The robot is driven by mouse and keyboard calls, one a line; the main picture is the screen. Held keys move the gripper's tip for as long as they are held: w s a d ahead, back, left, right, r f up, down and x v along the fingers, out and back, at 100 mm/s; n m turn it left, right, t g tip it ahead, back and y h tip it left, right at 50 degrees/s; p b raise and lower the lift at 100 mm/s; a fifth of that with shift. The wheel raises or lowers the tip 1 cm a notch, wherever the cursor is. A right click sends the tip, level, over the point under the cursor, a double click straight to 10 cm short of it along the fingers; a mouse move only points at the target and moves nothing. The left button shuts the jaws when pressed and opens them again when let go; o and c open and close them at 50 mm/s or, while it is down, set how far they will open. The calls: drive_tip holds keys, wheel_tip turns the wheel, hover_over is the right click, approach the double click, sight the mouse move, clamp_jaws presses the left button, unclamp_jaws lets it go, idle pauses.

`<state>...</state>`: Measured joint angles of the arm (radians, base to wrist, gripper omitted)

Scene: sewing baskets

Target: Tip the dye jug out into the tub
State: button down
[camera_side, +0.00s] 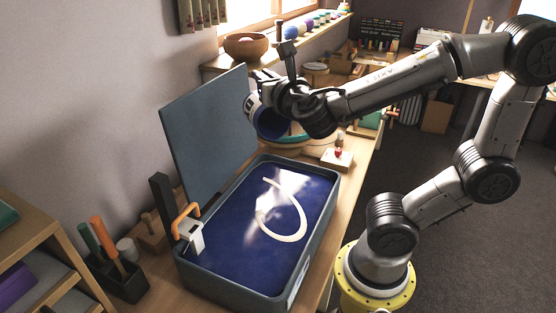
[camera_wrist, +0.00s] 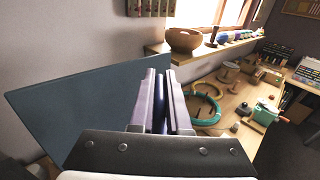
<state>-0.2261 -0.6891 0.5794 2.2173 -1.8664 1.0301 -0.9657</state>
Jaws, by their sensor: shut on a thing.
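My gripper (camera_side: 268,92) is shut on the dye jug (camera_side: 252,104), a small white and dark-blue vessel, and holds it in the air over the far end of the tub. The jug looks tilted, with a dark blue round face turned down toward the front; my gripper hides part of it. No falling stream shows. The tub (camera_side: 232,294) is a blue-grey open box with deep blue liquid and a pale curved strip in it. In the wrist view, my gripper's fingers (camera_wrist: 160,90) have a narrow dark-blue part of the jug (camera_wrist: 160,112) between them.
A tall blue-grey panel (camera_side: 208,135) stands along the tub's left side. An orange-handled white clip (camera_side: 188,230) sits at its near left corner. A tool holder (camera_side: 118,278) is at left. A wooden bowl (camera_wrist: 184,39) sits on the sill; teal rings (camera_wrist: 207,108) lie beyond the tub.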

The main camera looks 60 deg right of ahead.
drive_tip(key=shift+w+d+f+g+y+b, duration=0.5)
drive_tip(key=shift+w+d+f+g+y, duration=4.1)
drive_tip(key=shift+f, duration=1.95)
wheel_tip(320, 180, up, 7)
drive_tip(key=w+d+g+y, duration=0.1)
drive_tip(key=w+g+y, duration=0.1)
drive_tip(key=g, duration=0.1)
drive_tip(key=shift+g, duration=0.4)
